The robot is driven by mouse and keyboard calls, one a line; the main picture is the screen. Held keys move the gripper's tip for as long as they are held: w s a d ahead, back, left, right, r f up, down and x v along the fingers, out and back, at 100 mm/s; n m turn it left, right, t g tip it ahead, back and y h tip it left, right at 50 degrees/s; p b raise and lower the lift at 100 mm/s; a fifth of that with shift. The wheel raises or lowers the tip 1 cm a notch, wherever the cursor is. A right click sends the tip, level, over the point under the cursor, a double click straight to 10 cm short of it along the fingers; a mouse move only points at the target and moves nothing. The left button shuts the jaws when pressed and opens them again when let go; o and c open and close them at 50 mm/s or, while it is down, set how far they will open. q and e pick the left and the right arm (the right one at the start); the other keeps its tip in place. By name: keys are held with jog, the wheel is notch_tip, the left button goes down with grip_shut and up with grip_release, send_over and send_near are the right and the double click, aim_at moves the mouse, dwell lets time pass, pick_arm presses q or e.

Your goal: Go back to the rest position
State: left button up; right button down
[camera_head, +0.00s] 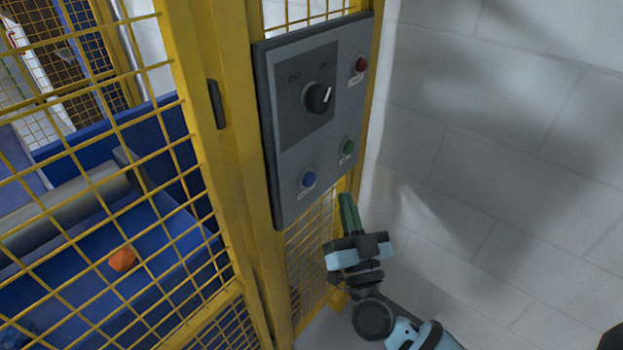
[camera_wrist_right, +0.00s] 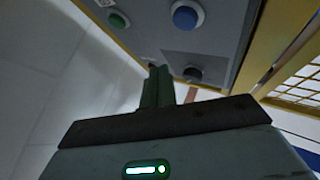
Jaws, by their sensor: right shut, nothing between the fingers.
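My right gripper (camera_head: 347,208) is shut and empty, its green fingers pointing up just below the lower right of the grey control panel (camera_head: 285,185). The fingers also show together in the right wrist view (camera_wrist_right: 158,85), below the panel. The panel carries a black rotary knob (camera_head: 318,97), a red button (camera_head: 361,64), a green button (camera_head: 348,147) and a blue button (camera_head: 308,179). The green button (camera_wrist_right: 119,20) and blue button (camera_wrist_right: 187,16) also show in the right wrist view. I cannot tell whether the fingertips touch the panel. My left gripper is not in view.
The panel hangs on a yellow frame post (camera_head: 238,150) with yellow mesh. Behind the mesh lie a grey roller (camera_head: 65,208) and an orange lump (camera_head: 122,259) on a blue surface. A white block wall (camera_head: 500,150) stands at the right, with clear space before it.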

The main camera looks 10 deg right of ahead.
dwell(0.5)
jog(key=s+a+f+n+g+y+p, duration=0.1)
jog(key=s+f+n+g+y+p, duration=0.2)
jog(key=s+f, duration=0.45)
jog(key=s+a+f+n+g+y+p, duration=0.1)
jog(key=s+a+f+n+g+y, duration=0.1)
jog(key=s+f+g, duration=0.45)
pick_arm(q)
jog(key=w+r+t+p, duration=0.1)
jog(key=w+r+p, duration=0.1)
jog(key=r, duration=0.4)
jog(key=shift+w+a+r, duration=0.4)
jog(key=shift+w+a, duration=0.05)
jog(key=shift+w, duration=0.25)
pick_arm(e)
jog(key=s+d+f+g+h, duration=0.1)
jog(key=s+f, duration=0.4)
jog(key=s, duration=0.5)
jog(key=s+d+f+g+h, duration=0.2)
jog(key=s+d+f+g, duration=0.2)
jog(key=s, duration=0.6)
notch_tip(320, 180, down, 2)
jog(key=shift+d+f, duration=0.15)
jog(key=shift+d, duration=0.8)
